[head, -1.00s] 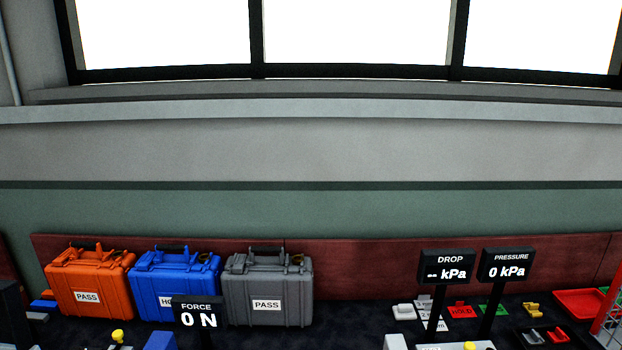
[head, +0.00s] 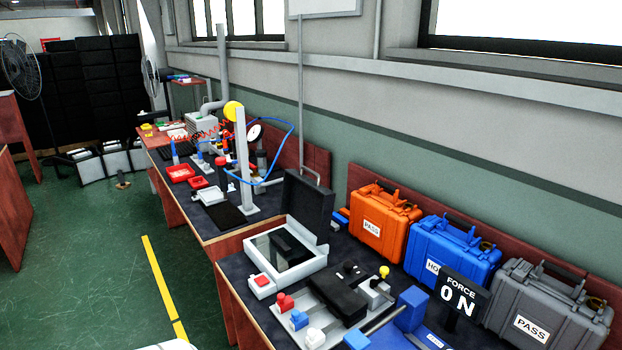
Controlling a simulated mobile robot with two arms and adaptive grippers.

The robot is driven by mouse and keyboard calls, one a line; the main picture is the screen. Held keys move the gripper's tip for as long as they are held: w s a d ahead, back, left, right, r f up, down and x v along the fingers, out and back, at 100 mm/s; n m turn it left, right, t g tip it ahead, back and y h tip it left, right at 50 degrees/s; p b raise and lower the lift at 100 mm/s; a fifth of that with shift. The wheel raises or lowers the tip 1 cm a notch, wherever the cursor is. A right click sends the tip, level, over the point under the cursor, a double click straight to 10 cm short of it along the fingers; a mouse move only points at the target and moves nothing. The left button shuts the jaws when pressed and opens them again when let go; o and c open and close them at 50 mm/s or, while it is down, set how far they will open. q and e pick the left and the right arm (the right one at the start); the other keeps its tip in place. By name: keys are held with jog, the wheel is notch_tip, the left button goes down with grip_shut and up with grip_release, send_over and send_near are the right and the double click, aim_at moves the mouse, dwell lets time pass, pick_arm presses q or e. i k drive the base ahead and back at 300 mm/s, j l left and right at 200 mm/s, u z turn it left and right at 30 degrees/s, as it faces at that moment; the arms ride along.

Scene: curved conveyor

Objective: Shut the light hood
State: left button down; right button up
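The light hood (head: 308,206) appears to be the black panel standing raised at the back of a white-framed box (head: 311,268) on the workbench. It stands open, tilted up from the box. The box's top shows a glassy pane, with a dark shape in or reflected on it. A small white block with a red button (head: 262,281) sits at the box's front left corner. Neither of my grippers is in view.
Orange (head: 384,223), blue (head: 452,253) and grey (head: 545,307) cases stand along the wall, right of the hood. A force display (head: 462,291) and a black fixture (head: 337,299) are nearer. A green floor aisle (head: 95,270) lies free at left.

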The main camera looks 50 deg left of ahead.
aim_at(311, 203)
jog(key=u, duration=1.7)
